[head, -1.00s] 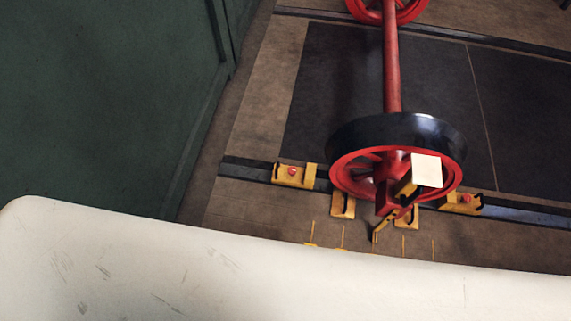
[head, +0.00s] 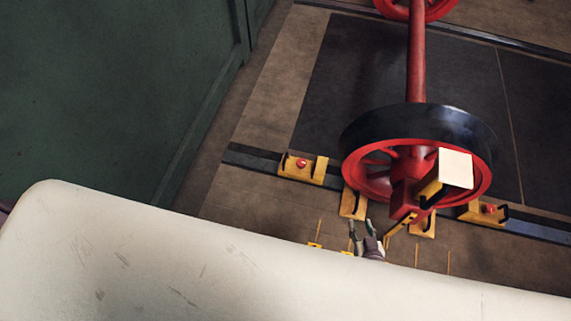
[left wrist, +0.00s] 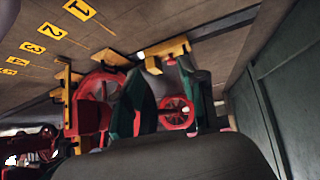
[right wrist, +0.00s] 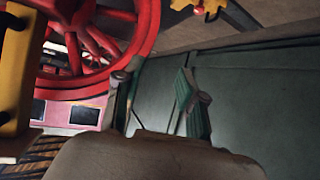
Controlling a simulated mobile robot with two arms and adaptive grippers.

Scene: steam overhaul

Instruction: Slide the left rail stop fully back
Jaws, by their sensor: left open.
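The left rail stop (head: 302,168) is a yellow block with a red knob, sitting on the dark rail left of the near red wheel. A yellow block on a rail, likely this stop, shows in the left wrist view (left wrist: 165,49) just beyond my left gripper (left wrist: 160,85), whose green fingers are apart. That gripper is out of the head view. My right gripper (head: 360,226) is low in the head view, before a yellow bracket below the wheel. Its fingers are apart and empty in the right wrist view (right wrist: 158,85).
The red wheel (head: 362,181) with its black rim stands on the rail (head: 250,157). Another yellow stop (head: 480,211) is right of it. A green wall (head: 110,90) bounds the left. My pale body covers the lower foreground.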

